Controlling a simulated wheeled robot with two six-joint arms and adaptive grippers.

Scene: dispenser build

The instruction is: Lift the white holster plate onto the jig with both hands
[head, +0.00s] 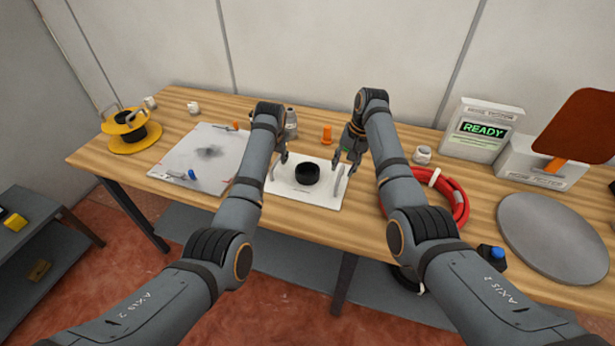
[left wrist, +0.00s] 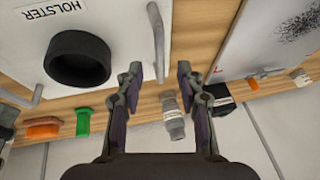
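The white holster plate (head: 290,190) lies flat on the wooden table, with a black ring (head: 307,173) on it and a grey handle at each side. In the left wrist view the plate (left wrist: 120,25) shows its HOLSTER label, the black ring (left wrist: 78,60) and a grey handle (left wrist: 156,35). My left gripper (left wrist: 160,75) is open, its fingers on either side of that handle's end and apart from it. In the head view my left gripper (head: 281,155) is at the plate's left. My right gripper (head: 345,166) looks open by the right handle (head: 340,181). I cannot tell which thing is the jig.
A white board (head: 180,160) with a dark smudge lies left of the plate, beyond it a yellow spool (head: 125,132). A red hose coil (head: 459,205), a grey disc (head: 553,238) and a READY box (head: 482,130) are at right. An orange piece (head: 327,134) stands behind.

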